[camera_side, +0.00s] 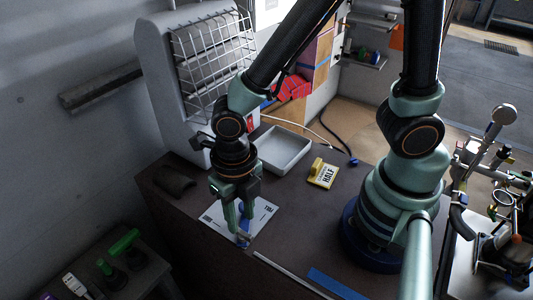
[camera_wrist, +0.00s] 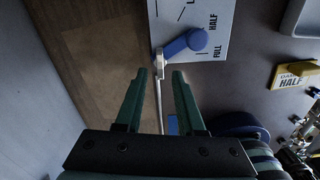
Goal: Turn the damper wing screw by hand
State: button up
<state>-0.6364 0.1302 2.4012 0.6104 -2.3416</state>
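The damper wing screw (camera_wrist: 184,43) is blue, with a pale metal part at its left end. It sits at the edge of a white marked plate (camera_wrist: 222,14), its rounded end toward the right, near the HALF and FULL labels. In the side view the wing screw (camera_side: 245,227) shows small and partly hidden by my fingers, with the plate (camera_side: 264,213) around it. My gripper (camera_wrist: 160,75) has two green fingers, spread apart with nothing between them in the wrist view. My gripper (camera_side: 240,228) points down at the screw; I cannot tell whether it touches.
A yellow-based card reading HALF (camera_side: 321,173) stands on the dark bench (camera_side: 300,228). A grey tray (camera_side: 284,149) lies behind it. Bench between plate and card is clear.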

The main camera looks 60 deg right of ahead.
aim_at(242, 232)
notch_tip(242, 232, down, 4)
jog(key=shift+r, duration=0.2)
dwell(0.3)
grip_shut()
